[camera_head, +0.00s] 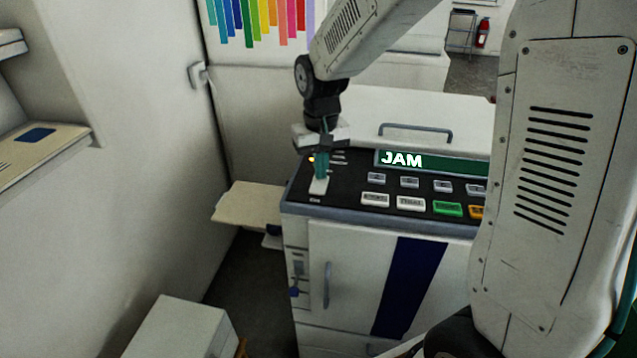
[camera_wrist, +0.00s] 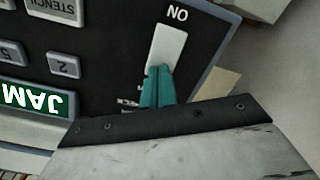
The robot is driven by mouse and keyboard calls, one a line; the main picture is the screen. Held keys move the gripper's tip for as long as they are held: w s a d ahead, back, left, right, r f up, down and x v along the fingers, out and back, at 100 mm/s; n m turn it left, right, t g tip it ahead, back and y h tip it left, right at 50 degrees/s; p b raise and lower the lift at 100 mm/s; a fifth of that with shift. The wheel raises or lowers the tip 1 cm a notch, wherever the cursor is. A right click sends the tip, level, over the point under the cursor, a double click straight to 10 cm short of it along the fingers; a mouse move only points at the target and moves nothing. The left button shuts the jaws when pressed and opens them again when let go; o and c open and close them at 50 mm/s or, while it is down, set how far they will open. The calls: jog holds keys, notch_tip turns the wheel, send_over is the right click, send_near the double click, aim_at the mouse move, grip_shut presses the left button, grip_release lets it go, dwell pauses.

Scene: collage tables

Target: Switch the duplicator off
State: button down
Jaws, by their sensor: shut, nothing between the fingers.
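The duplicator (camera_head: 300,238) is a pale cabinet with a black control panel and a green display (camera_head: 430,162) reading JAM. A white rocker switch (camera_head: 318,189) sits at the panel's left end. In the wrist view, the switch (camera_wrist: 168,44) shows with an upside-down ON label by its end away from my fingers. My gripper (camera_head: 321,177) points down at the switch with its teal fingers together and empty. In the wrist view, the fingertips (camera_wrist: 158,70) overlap the switch's other end and hide part of it and its label. I cannot tell whether they touch it.
Several keys, including a green key (camera_head: 447,209) and an orange key, sit to the right of the switch. A paper tray (camera_head: 248,204) juts out from the duplicator's left side. A white box (camera_head: 180,325) stands at lower left. Dark floor lies between it and the duplicator.

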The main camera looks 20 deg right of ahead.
jog(key=shift+r, duration=3.45)
jog(key=s+d+r, duration=0.1)
jog(key=s+r, duration=0.1)
jog(key=s, duration=1.1)
jog(key=s+d+r+t, duration=0.1)
jog(key=s+d+r, duration=0.1)
jog(key=s, duration=1.2)
jog(key=shift+r+n, duration=0.2)
jog(key=shift+n, duration=0.2)
